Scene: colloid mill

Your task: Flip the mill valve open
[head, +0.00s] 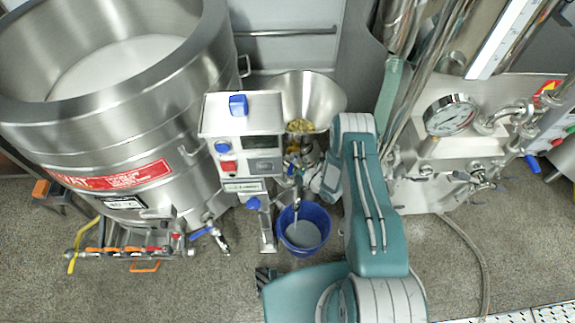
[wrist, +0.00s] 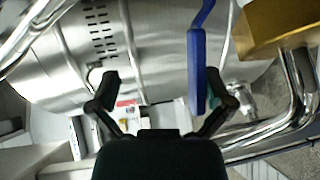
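A long blue handle, which looks like the mill valve's lever, hangs down in the wrist view (wrist: 197,72). Its lower end lies between the two fingers of my gripper (wrist: 163,90), much nearer the right finger. The gripper is open; I cannot tell whether that finger touches the handle. In the head view the colloid mill stands in the middle, with its steel hopper (head: 318,92) and control box (head: 242,128). My arm reaches beside the mill below the hopper. The gripper and valve are too small and partly covered to make out there.
A blue bucket (head: 304,240) with greyish liquid stands below the mill. A large steel tank (head: 120,120) is at left, piping and a pressure gauge (head: 450,114) at right. In the wrist view, a brass-coloured block (wrist: 270,28) and a curved steel pipe (wrist: 298,95) are close at right.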

